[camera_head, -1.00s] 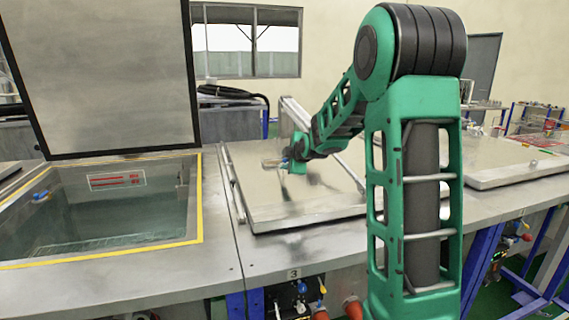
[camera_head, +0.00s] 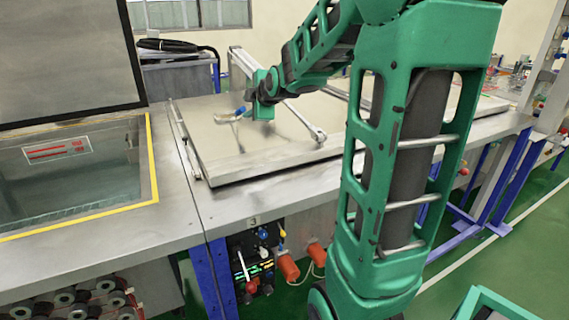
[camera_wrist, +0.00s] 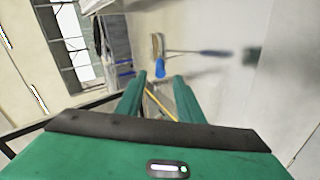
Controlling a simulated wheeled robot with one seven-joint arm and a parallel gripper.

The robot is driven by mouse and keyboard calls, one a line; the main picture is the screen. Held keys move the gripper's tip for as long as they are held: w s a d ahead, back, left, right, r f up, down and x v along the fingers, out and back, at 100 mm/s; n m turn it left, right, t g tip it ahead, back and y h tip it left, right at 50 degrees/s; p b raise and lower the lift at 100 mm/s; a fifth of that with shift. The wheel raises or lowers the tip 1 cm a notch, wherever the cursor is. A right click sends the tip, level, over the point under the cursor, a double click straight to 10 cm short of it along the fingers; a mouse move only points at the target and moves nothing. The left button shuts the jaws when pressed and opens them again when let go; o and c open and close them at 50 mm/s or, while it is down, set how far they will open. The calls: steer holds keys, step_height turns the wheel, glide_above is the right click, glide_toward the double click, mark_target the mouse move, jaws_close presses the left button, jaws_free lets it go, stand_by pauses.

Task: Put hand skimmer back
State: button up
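The hand skimmer (camera_head: 228,118) has a pale flat head and a blue handle. My gripper (camera_head: 262,106) is shut on the handle end and holds it above a closed, shiny metal lid, just right of the open tank. In the wrist view, the blue handle (camera_wrist: 160,67) lies between the tips of my gripper (camera_wrist: 158,82), with the pale head (camera_wrist: 154,45) beyond. A blurred reflection of a rod, blue handle and green gripper shows on the lid beside it. The exact finger contact is too small to see.
The closed lid (camera_head: 270,157) has a metal bar (camera_head: 303,120) above it. On the left is an open water tank (camera_head: 75,185) with a yellow rim and a raised lid (camera_head: 65,60). Valves and a control panel (camera_head: 257,262) are on the bench front. Floor at the right is clear.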

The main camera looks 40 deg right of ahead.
steer(key=s+a+f+m+g, duration=0.1)
steer(key=s+f+m+g, duration=0.1)
steer(key=s, duration=0.5)
steer(key=s+a+f+m+g, duration=0.2)
steer(key=s+f+m, duration=0.2)
steer(key=s, duration=0.2)
steer(key=s+a+f+m+g+y, duration=0.1)
steer(key=s+f+m+g, duration=0.2)
steer(key=s, duration=0.4)
steer(key=shift+s+a+f+m, duration=0.25)
steer(key=shift+s+f+m, duration=0.1)
steer(key=shift+f+m, duration=0.25)
steer(key=s+a+f+m+g, duration=0.1)
steer(key=s+a+m, duration=0.1)
steer(key=s, duration=0.4)
steer(key=s+a+f+m+g+y, duration=0.1)
steer(key=s+f+m+g, duration=0.1)
steer(key=s, duration=0.4)
steer(key=s+a+f+m+g+y, duration=0.1)
steer(key=s+a+m+g, duration=0.1)
steer(key=s+m, duration=0.2)
steer(key=shift+s+a+f+m, duration=0.2)
steer(key=shift+s+a+m, duration=0.15)
steer(key=shift+s, duration=0.9)
